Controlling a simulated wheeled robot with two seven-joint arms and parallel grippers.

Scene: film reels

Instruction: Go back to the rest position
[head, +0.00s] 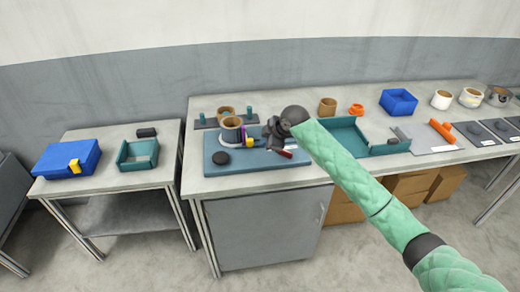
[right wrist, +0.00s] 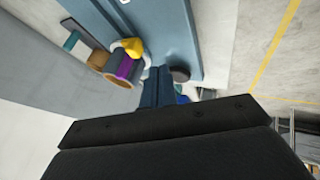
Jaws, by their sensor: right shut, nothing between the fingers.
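My right arm (head: 355,180) reaches in from the lower right in the head view. My right gripper (head: 270,130) is over the blue-grey board on the middle table, shut and empty. In the right wrist view its fingers (right wrist: 155,80) are together, near a round reel-like part (right wrist: 122,68) with purple and yellow on it. That reel-like part (head: 232,129) is left of the gripper in the head view. Whether the gripper touches anything on the board is hard to tell. My left gripper is not in view.
The blue-grey board (head: 225,168) also holds a black disc (head: 221,157). A teal tray (head: 345,123) lies right of the gripper, partly behind my arm. A blue box (head: 398,101) is further right. A side table at left bears another blue box (head: 68,157) and a teal tray (head: 138,154).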

